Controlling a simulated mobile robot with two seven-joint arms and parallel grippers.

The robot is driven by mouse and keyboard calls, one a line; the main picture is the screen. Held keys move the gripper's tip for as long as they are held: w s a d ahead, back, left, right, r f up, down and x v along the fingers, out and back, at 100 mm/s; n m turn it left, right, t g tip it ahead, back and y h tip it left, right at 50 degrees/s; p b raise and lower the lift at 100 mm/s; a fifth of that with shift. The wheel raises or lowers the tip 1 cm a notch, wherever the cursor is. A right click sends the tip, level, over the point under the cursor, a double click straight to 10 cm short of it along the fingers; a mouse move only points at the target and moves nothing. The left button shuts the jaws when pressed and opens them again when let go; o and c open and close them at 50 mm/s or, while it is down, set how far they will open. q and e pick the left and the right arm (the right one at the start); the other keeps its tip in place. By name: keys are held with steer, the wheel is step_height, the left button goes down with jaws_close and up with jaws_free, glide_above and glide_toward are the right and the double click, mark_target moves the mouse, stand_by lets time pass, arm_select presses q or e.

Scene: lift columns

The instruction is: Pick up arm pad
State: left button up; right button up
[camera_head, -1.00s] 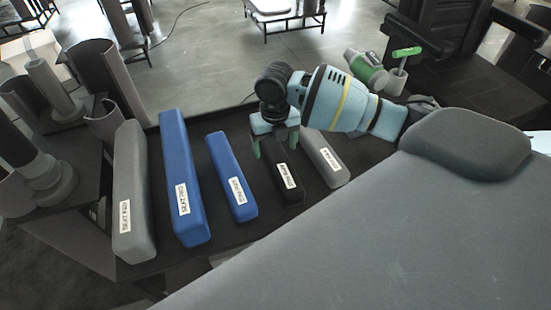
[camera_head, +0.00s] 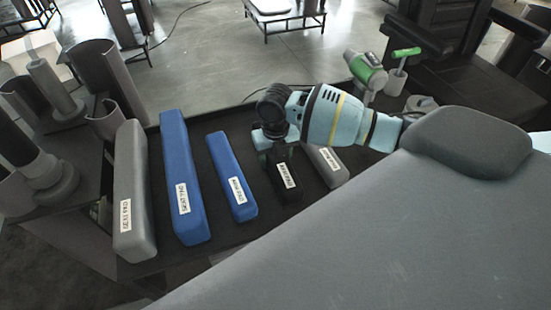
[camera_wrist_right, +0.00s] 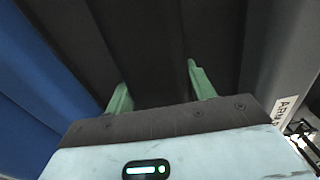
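The black arm pad (camera_head: 287,188) lies on the dark tray between a blue pad and a grey pad, its white label facing up. My right gripper (camera_head: 277,160) points down over its far part and hides that part. In the right wrist view, the green fingers of the gripper (camera_wrist_right: 158,80) are apart, one on each side of the black pad (camera_wrist_right: 140,45). I cannot tell whether they touch it. The smaller blue pad (camera_head: 231,175) lies to the left, and the small grey pad (camera_head: 327,164) to the right. My left gripper is not in view.
A long blue pad (camera_head: 180,175) and a long grey pad (camera_head: 130,190) lie further left on the dark tray (camera_head: 215,252). A large grey padded surface (camera_head: 400,240) fills the lower right. Grey cylinders stand at the left. A green-and-grey tool (camera_head: 366,70) stands behind my right arm.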

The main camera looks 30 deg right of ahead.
mark_target(295, 197)
steer(key=c, duration=0.5)
steer(key=shift+c, duration=0.2)
steer(key=shift+w+r, duration=0.1)
steer(key=shift+r, duration=0.45)
step_height(295, 197, up, 3)
steer(key=shift+f, duration=0.1)
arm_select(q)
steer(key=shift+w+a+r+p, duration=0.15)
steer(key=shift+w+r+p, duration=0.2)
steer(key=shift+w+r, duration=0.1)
arm_select(e)
steer(key=s+a, duration=0.1)
steer(key=s, duration=0.4)
steer(key=s+a, duration=0.2)
steer(key=s, duration=0.3)
steer(key=s+a+r, duration=0.1)
steer(key=s+a, duration=0.1)
steer(key=s, duration=0.3)
steer(key=shift+s+a, duration=0.1)
steer(key=shift+s, duration=0.05)
steer(key=shift+r, duration=0.1)
